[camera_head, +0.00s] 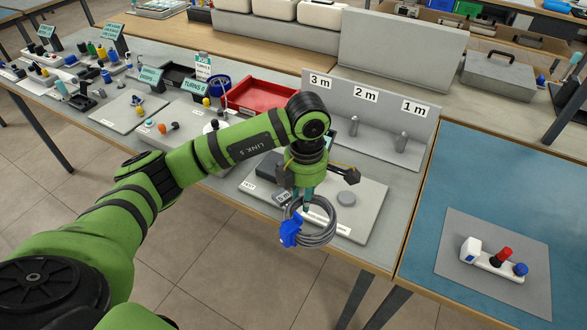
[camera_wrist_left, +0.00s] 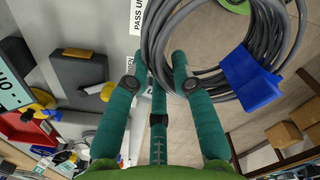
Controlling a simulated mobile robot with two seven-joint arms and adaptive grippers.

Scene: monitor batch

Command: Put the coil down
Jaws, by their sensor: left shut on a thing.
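A grey cable coil (camera_head: 316,234) with a blue plug or clip (camera_head: 290,232) hangs from my left gripper (camera_head: 302,205), in front of the table's front edge. In the left wrist view the coil (camera_wrist_left: 157,38) crosses the fingertips of the left gripper (camera_wrist_left: 165,75), and the blue part (camera_wrist_left: 250,80) is at the right. The left gripper is shut on the coil, which partly overlaps the grey board (camera_head: 371,218) in the head view. A rack with labels 3 m, 2 m (camera_head: 366,95) and 1 m has pegs on its shelf. My right gripper is not in view.
A red tray (camera_head: 262,97) stands behind the arm. A blue-topped table (camera_head: 425,190) at the right holds a grey mat (camera_head: 455,240) with small parts.

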